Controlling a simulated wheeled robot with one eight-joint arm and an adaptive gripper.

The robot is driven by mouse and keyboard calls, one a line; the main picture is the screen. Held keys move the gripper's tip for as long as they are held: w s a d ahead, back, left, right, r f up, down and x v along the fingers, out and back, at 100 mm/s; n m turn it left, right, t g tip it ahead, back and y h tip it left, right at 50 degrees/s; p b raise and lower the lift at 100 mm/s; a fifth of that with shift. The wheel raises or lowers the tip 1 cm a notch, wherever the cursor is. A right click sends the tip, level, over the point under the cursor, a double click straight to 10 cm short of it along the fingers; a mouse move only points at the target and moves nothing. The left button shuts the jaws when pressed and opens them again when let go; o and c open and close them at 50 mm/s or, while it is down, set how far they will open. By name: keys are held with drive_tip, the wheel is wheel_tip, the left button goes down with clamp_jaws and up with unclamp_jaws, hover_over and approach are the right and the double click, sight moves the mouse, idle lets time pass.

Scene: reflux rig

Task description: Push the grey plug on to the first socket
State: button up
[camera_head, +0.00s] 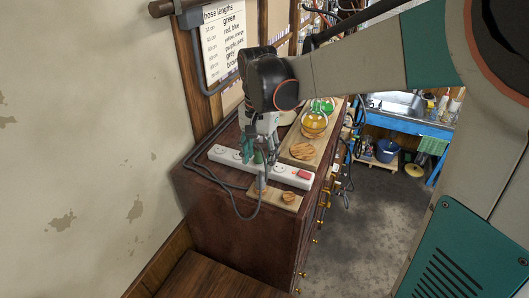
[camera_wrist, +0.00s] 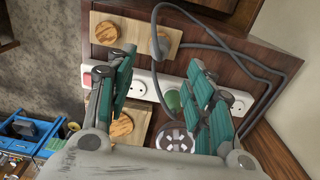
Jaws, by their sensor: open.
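The white socket strip (camera_head: 290,174) lies along the dresser top, with a red switch at its right end. Round sockets show in it, and it crosses the wrist view behind my fingers (camera_wrist: 145,84). What seems to be the grey plug (camera_head: 261,184) stands upright on a small wooden board in front of the strip, with a grey cable at it. In the wrist view the cable end (camera_wrist: 155,32) shows at that board. My gripper (camera_head: 256,150) is above the strip, fingers apart, with nothing clearly held (camera_wrist: 162,60). A green piece (camera_wrist: 173,100) sits at the strip between the fingers.
The small board (camera_head: 268,190) carries a round wooden knob (camera_head: 289,197). Grey cable (camera_head: 217,185) loops over the dresser's left side. The wall is close on the left.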

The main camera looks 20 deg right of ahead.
sight(260, 177)
drive_tip(key=shift+f+b, duration=3.1)
drive_tip(key=shift+f, duration=1.35)
clamp_jaws()
drive_tip(key=shift+r, duration=0.2)
drive_tip(key=shift+r+p, duration=1.65)
drive_tip(key=shift+r, duration=1.2)
